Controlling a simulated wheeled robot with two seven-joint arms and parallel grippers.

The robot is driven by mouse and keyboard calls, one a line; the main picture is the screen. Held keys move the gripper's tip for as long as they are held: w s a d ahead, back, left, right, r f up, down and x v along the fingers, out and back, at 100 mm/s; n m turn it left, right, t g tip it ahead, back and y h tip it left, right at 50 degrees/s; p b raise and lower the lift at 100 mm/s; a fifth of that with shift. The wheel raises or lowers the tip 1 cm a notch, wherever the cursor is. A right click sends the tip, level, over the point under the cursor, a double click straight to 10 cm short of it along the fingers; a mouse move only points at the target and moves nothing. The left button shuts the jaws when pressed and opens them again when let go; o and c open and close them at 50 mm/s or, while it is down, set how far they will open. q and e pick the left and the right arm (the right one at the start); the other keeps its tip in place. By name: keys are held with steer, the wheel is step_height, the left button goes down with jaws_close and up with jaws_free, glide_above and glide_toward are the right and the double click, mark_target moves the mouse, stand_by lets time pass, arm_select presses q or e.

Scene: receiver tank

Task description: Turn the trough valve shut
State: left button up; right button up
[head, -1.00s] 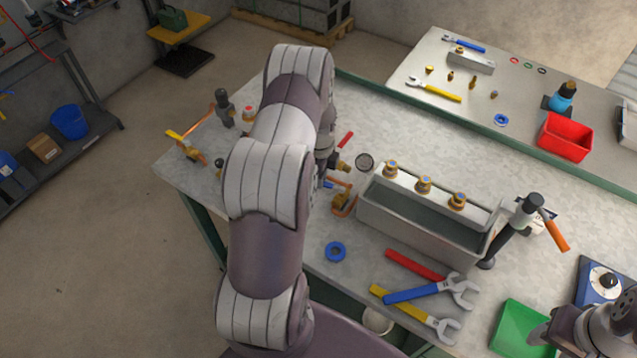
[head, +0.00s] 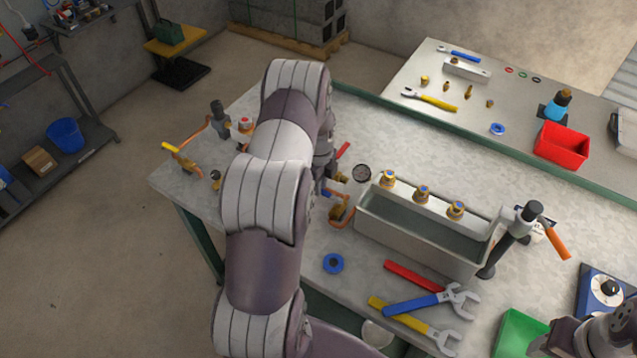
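The grey metal trough (head: 420,254) stands on the workbench with three brass fittings with blue tops (head: 422,193) along its back edge. Left of it, a brass valve (head: 338,212) on a copper pipe sits close to the trough's left end. A short blue piece (head: 333,194) shows just above this valve; I cannot tell if it is the handle. My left gripper (head: 325,172) is mostly hidden behind my own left arm, near the brass valve and a round gauge (head: 362,173). I cannot see its fingertips or any contact. My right arm shows only at the bottom right corner.
Red, blue and yellow wrenches (head: 412,304) lie in front of the trough. A blue ring (head: 333,263) lies left of them. A green bin (head: 519,335) and red bin (head: 562,145) are right.

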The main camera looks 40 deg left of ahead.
arm_select(q)
steer(key=o, duration=0.4)
steer(key=shift+w+a+r, duration=0.1)
steer(key=shift+w+r, duration=0.05)
step_height(320, 180, up, 13)
steer(key=b, duration=0.3)
steer(key=shift+f, duration=0.2)
